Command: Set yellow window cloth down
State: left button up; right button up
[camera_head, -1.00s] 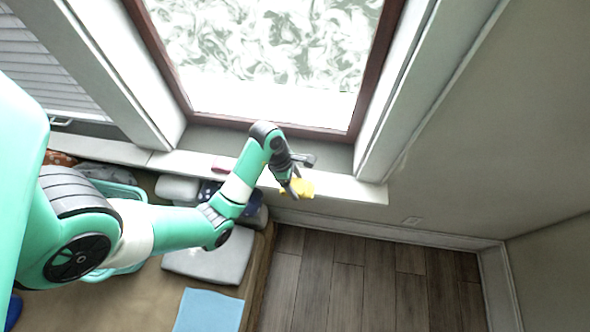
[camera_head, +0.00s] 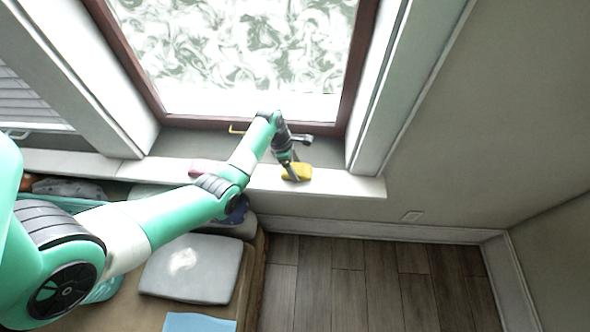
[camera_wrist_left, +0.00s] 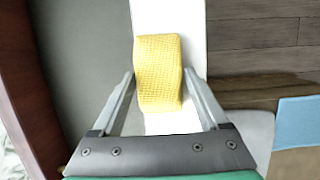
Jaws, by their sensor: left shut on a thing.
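The yellow window cloth (camera_head: 298,172) is at the white windowsill (camera_head: 335,184), near the sill's right end in the head view. In the left wrist view the textured yellow cloth (camera_wrist_left: 159,74) lies between the two fingers of my left gripper (camera_wrist_left: 160,78), over the white sill (camera_wrist_left: 168,14). My left gripper (camera_head: 292,172) is shut on the cloth. I cannot tell whether the cloth's underside touches the sill. My right gripper is not in view.
A pink item (camera_head: 205,167) lies on the sill to the left. The brown-framed window (camera_head: 352,85) rises behind. Below are a bench with a grey cushion (camera_head: 193,268), a light blue cloth (camera_head: 198,322) and a wooden floor (camera_head: 350,285). The sill's right end is clear.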

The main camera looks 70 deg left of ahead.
pick_arm(q)
jog(key=shift+f, duration=0.2)
jog(key=o, duration=1.2)
jog(key=shift+r, duration=0.3)
jog(key=p+v, duration=0.6)
jog(key=v, duration=0.6)
jog(key=shift+f, duration=0.1)
